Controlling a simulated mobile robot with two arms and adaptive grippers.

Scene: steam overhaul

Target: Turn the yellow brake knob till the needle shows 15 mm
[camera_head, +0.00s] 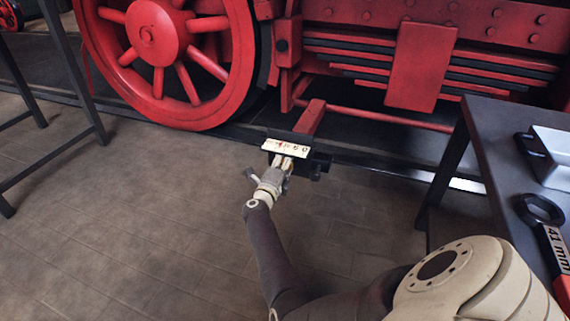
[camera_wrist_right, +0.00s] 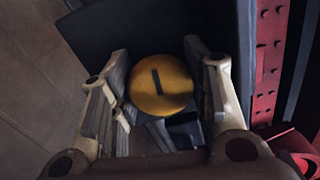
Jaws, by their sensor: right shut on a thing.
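The yellow brake knob (camera_wrist_right: 161,88) shows in the right wrist view as a round face with a dark slot that stands nearly upright, leaning slightly. My right gripper (camera_head: 284,164) has one finger on each side of the knob and is shut on it. In the head view the gripper hides the knob. A pale scale plate (camera_head: 285,148) with small dark marks and a bit of red sits on a dark block just above the gripper. It is too small to read the needle. My left gripper is not in view.
A red spoked wheel (camera_head: 158,45) and red locomotive frame stand behind the scale. A dark table (camera_head: 498,150) at right carries a 41 mm wrench (camera_head: 552,245) and a grey-white case (camera_head: 552,150). A dark metal stand is at left. The tiled floor between is clear.

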